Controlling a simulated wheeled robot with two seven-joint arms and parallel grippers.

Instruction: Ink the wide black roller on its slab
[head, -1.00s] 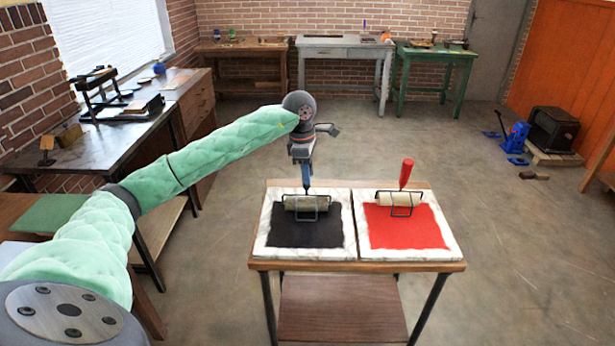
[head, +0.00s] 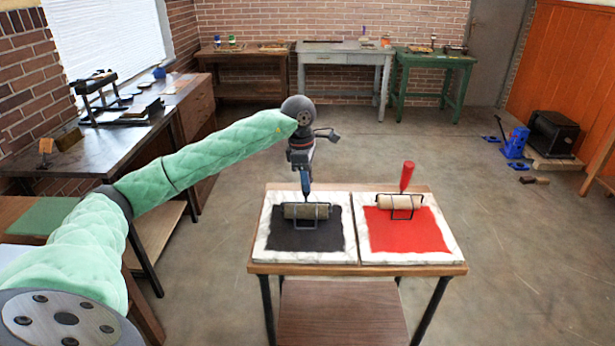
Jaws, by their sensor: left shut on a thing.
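The wide roller (head: 306,211) stands on the black ink patch of its marble slab (head: 263,250), near the patch's back part. Its surface now looks dark grey-brown, and its wire frame shows around it. The fingers hide part of the handle. My right gripper is not in view.
A second roller (head: 399,201) with a red handle rests on a red-inked slab (head: 450,248) close on the right. Both slabs lie on a small wooden table (head: 360,269). Open floor surrounds the table. A bench with a press (head: 97,92) stands at left.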

